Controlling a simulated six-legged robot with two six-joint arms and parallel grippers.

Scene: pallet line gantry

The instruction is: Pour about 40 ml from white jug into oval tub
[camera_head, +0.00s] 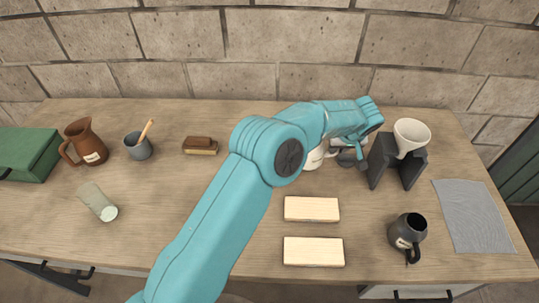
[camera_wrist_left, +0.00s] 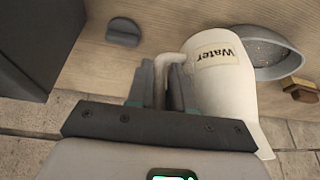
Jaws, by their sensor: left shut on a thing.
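The white jug (camera_wrist_left: 228,88) carries a "Water" label and shows large in the left wrist view. My left gripper (camera_wrist_left: 163,72) is shut on its handle, with a finger on each side. In the head view only part of the white jug (camera_head: 313,158) shows behind my left arm, and the fingertips are hidden. I cannot tell whether the jug is touching the table. A grey tub (camera_wrist_left: 283,66), which looks like the oval tub, is just beyond the jug in the left wrist view. My arm hides it in the head view. My right gripper is not in view.
A black stand (camera_head: 383,160) with a white cone (camera_head: 411,134) is to the right. A dark jug (camera_head: 407,232), grey mat (camera_head: 472,215) and two pale blocks (camera_head: 312,209) lie nearer. A brown jug (camera_head: 85,142), grey cup (camera_head: 139,147), glass (camera_head: 97,201) and brush (camera_head: 201,146) are left.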

